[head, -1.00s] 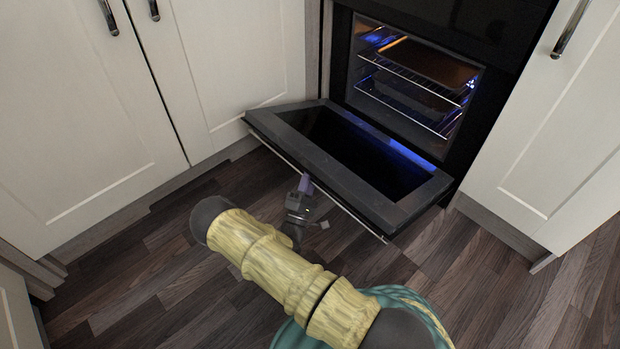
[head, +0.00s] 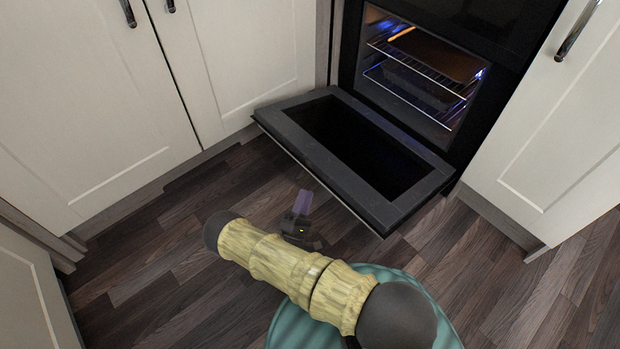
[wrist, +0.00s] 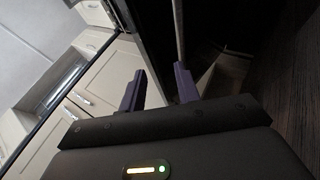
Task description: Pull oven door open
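The oven door (head: 296,142) is hinged down in front of the oven, lying roughly flat with its inner side facing up. My gripper (head: 303,200) is in front of the door's outer edge, low over the floor. The wrist view shows its two purple fingers (wrist: 159,82) spread apart with nothing between them. A thin metal bar (wrist: 178,30), which looks like the door handle, runs up from near the right fingertip. I cannot tell whether they touch. The oven cavity (head: 420,75) is exposed, with wire racks and trays inside.
White cabinet doors (head: 80,110) stand to the left of the oven, and another white cabinet (head: 555,130) stands close on the right. Dark wood-plank floor (head: 190,245) is clear in front and to the left.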

